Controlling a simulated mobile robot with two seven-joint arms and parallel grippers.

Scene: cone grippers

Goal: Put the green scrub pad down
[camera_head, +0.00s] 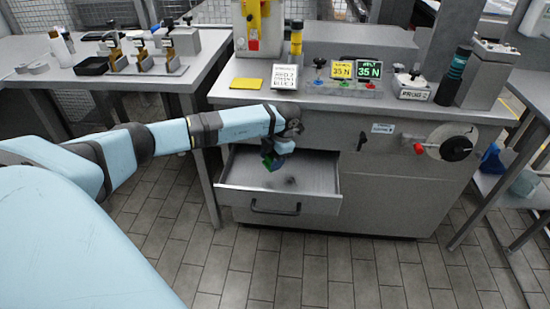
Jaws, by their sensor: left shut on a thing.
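My left gripper (278,153) hangs above the left part of an open metal drawer (310,202). It is shut on the green scrub pad (272,163), a small dark green piece just below the fingers. The pad looks to be above the drawer floor, but I cannot tell the exact height. Blue parts of the gripper partly hide it. A small dark thing or mark (290,181) shows on the drawer floor. My right gripper is not in view.
The drawer sticks out from a grey machine cabinet (370,190). A yellow pad (246,83) and a white sign (284,77) are on its top, with displays (369,69) to the right. A side table (130,84) stands left. The tiled floor in front is clear.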

